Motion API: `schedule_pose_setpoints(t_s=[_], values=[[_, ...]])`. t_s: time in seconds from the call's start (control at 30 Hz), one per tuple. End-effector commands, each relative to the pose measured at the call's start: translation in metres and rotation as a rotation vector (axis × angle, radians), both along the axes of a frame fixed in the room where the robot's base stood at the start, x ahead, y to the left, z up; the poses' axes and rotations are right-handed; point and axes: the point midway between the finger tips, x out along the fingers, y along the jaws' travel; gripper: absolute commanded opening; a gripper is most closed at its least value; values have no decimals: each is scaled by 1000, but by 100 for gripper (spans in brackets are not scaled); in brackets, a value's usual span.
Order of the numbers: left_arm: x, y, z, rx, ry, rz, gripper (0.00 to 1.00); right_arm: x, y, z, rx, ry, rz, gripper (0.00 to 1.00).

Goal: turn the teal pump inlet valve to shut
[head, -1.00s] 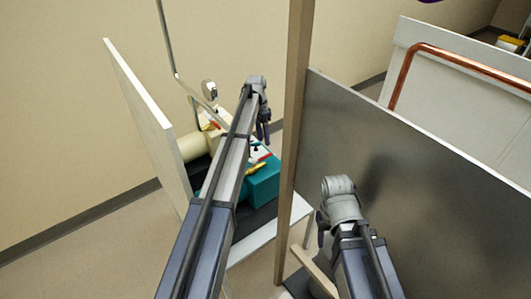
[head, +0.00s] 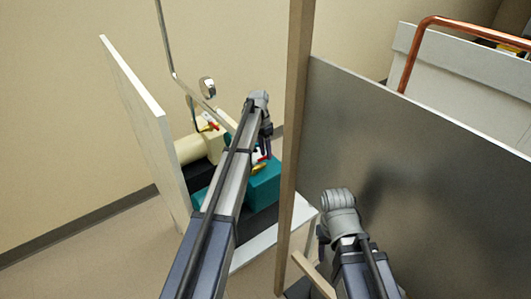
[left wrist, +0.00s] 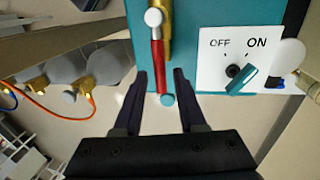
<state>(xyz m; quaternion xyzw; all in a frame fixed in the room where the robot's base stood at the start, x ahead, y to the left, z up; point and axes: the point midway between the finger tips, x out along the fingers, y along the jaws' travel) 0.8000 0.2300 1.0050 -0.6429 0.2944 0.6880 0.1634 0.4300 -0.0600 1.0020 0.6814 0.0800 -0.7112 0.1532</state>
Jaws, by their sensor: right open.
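The teal pump (head: 268,186) stands on a low white table, partly covered by my left arm in the head view. In the left wrist view its teal body (left wrist: 205,30) carries a brass valve fitting (left wrist: 167,42) with a red lever (left wrist: 157,55). My left gripper (left wrist: 160,74) is open, with a finger on each side of the lever's tip and gaps between. My right gripper (head: 321,236) is open and empty by the grey panel.
An OFF/ON switch plate (left wrist: 212,75) sits right of the lever. A cream pump (head: 192,150) stands behind the teal one. A white panel (head: 140,115), a wooden post (head: 294,130) and a grey panel (head: 400,150) bound the space.

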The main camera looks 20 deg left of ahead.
Motion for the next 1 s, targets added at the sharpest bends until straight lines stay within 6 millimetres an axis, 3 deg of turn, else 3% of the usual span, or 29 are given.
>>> schedule_pose_setpoints(t_s=[0.03, 0.33, 1.0], values=[[0, 0, 0, 0, 0, 0, 33, 0, 0, 0, 0, 0, 0, 50], [0, 0, 0, 0, 0, 0, 0, 0, 0, 0, 0, 0, 0, 50], [0, 0, 0, 0, 0, 0, 0, 0, 0, 0, 0, 0, 0, 50]])
